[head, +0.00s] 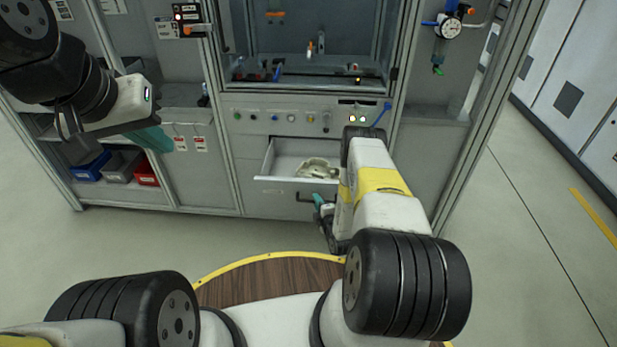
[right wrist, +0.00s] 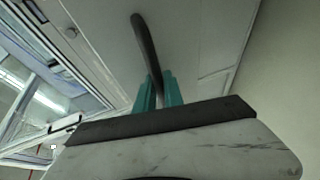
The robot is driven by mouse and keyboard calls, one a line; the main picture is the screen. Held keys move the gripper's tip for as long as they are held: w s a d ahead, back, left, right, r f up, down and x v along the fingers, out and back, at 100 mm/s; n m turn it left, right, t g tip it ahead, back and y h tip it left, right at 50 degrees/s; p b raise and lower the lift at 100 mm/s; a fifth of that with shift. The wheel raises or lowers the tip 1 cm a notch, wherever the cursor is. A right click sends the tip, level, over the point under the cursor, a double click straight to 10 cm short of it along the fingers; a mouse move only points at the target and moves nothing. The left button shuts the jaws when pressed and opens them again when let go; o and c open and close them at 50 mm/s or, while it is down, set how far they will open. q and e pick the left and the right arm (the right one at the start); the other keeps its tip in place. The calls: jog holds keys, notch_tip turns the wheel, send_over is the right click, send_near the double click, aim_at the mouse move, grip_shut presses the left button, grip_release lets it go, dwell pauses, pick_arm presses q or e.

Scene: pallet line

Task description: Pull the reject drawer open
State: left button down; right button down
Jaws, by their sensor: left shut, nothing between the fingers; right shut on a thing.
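The reject drawer (head: 275,186) stands out from the grey cabinet below the button panel, and its light inside shows in the head view. A pale crumpled thing (head: 317,168) lies in it. My right forearm hides the drawer's right end. The drawer's dark bar handle (head: 303,198) also shows in the right wrist view (right wrist: 145,45). My right gripper (head: 319,203) is at the handle; in the right wrist view its teal fingers (right wrist: 159,92) are shut around the bar. My left gripper (head: 157,139) is shut and empty, raised in front of the cabinet's left part.
Blue, grey and red bins (head: 146,173) sit on a low shelf at the left. Above the drawer is a panel with several buttons (head: 275,117). A gauge (head: 449,28) hangs at the upper right. Open floor (head: 510,240) lies to the right.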

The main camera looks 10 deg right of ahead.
jog(key=shift+s, duration=0.1)
jog(key=c, duration=1.7)
grip_release()
jog(key=shift+c, duration=0.2)
jog(key=v, duration=0.7)
jog(key=shift+s, duration=0.4)
